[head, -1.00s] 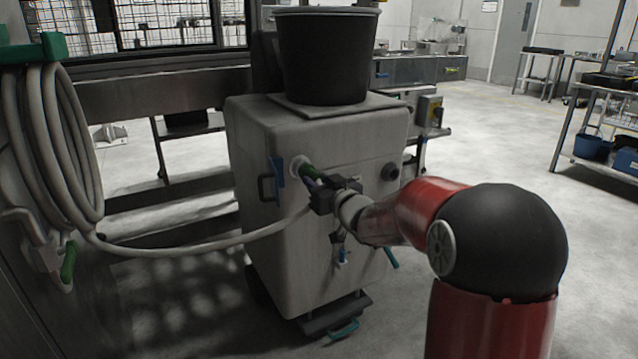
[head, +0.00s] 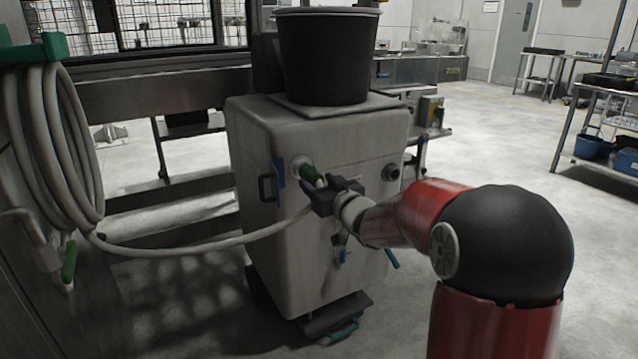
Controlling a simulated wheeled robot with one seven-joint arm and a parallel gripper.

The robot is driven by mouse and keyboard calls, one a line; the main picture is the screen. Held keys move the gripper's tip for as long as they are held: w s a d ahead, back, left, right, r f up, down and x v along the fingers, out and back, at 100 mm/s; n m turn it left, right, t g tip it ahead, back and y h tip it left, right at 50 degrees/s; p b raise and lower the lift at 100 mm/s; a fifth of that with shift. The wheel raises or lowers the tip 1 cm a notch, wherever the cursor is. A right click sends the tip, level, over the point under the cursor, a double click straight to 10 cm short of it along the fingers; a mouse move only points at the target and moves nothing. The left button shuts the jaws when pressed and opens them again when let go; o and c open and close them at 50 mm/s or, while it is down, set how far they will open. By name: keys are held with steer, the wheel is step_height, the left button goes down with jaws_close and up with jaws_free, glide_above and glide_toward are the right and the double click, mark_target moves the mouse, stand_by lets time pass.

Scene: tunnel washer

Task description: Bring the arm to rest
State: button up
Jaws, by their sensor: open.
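My arm reaches in from the lower right toward the front of a pale box-shaped tank. The grey hose (head: 190,249) runs from near the gripper, sagging left to a coil (head: 52,150) on a green hanger (head: 40,48).
The tank (head: 270,130) carries a black bucket (head: 325,60) on top and has a blue-tipped tap (head: 343,256) low on its front. A shelf with blue bins (head: 592,147) stands at the far right. The floor between is clear.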

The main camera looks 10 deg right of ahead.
steer(key=s+d+m+g+h, duration=0.35)
steer(key=s+h, duration=0.25)
steer(key=s, duration=0.8)
steer(key=s+a+f+g, duration=0.1)
steer(key=s+f+g, duration=0.3)
steer(key=s, duration=0.9)
steer(key=s+a+f+g, duration=0.2)
steer(key=s+f+g, duration=0.2)
steer(key=s, duration=0.8)
steer(key=shift+s, duration=0.35)
